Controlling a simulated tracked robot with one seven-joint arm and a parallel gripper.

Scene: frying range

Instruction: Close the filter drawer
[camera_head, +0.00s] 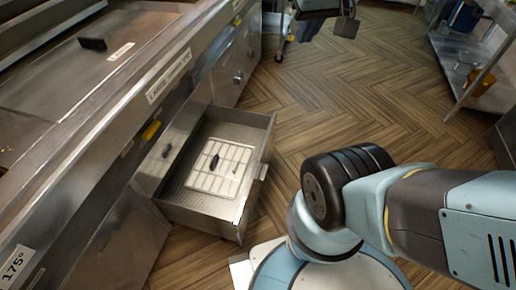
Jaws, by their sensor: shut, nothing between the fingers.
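The filter drawer (187,207) is a metal box pulled out from the steel range front, below the counter. It stands open and extends to the right over the floor. Its front panel (258,160) faces right and carries a small handle (262,172). A pale gridded filter (230,163) lies inside on the drawer bottom, with small dark pieces on it. My arm comes in from the right and bends down near the drawer, apart from its front panel in the picture. My gripper does not show.
The steel range (100,150) runs along the left, with a yellow handle (151,130) near the drawer. A metal shelf (462,75) with containers stands at the upper right. A wheeled stand (283,35) is at the top. The wooden floor (350,90) between is clear.

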